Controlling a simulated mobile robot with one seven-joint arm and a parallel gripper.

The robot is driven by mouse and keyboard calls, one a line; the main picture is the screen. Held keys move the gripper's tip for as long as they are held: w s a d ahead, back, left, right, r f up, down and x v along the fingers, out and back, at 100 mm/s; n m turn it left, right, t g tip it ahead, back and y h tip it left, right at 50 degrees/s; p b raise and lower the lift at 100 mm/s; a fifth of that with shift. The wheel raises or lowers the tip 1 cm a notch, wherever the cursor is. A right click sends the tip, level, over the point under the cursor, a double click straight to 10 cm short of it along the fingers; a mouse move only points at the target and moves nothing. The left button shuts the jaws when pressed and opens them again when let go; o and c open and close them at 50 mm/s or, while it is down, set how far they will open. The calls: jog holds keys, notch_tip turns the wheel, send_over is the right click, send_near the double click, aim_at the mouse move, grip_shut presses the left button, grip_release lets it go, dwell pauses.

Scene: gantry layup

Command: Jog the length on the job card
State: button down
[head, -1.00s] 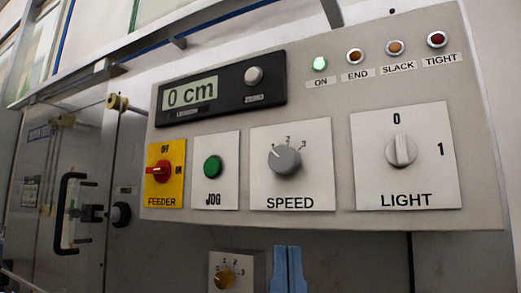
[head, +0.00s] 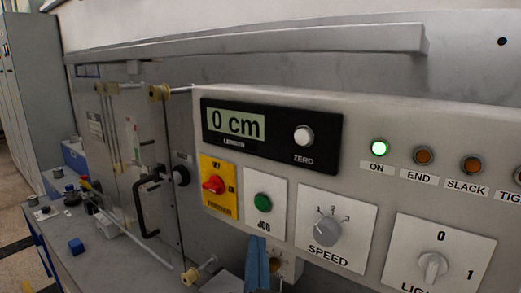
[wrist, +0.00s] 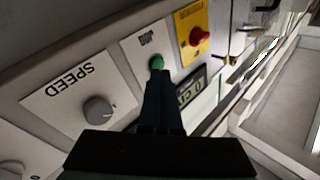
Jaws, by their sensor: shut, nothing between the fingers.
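The green JOG button (head: 263,202) sits on a white plate between the yellow feeder switch and the speed knob. The length display (head: 236,123) reads 0 cm, with a white ZERO button (head: 303,136) at its right. The red feeder switch (head: 214,185) and grey SPEED knob (head: 327,231) flank the JOG plate. My gripper (head: 257,245) is shut and empty, its blue fingers just below the JOG plate in the head view. In the wrist view the fingertips (wrist: 158,73) overlap the lower side of the green button (wrist: 156,62); contact cannot be told. No job card is readable.
A LIGHT knob (head: 432,266) is at the lower right. A clear door with a black handle (head: 146,205) stands left, above a grey bench (head: 115,262).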

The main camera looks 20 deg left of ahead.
aim_at(262, 203)
jog(key=s+a+r+m+g+y+p, duration=0.1)
jog(key=s+a+r+g+p, duration=0.2)
jog(key=p, duration=1.5)
jog(key=shift+s+a+r+m+g, duration=0.25)
jog(key=shift+s+a+g, duration=0.35)
jog(key=shift+a, duration=0.65)
jog(key=shift+w+f, duration=0.1)
jog(key=w+d+b, duration=0.3)
jog(key=w, duration=0.5)
jog(key=shift+w+b, duration=0.15)
jog(key=shift+b, duration=0.15)
jog(key=shift+w, duration=0.1)
jog(key=shift+w+d, duration=0.15)
jog(key=shift+w, duration=0.15)
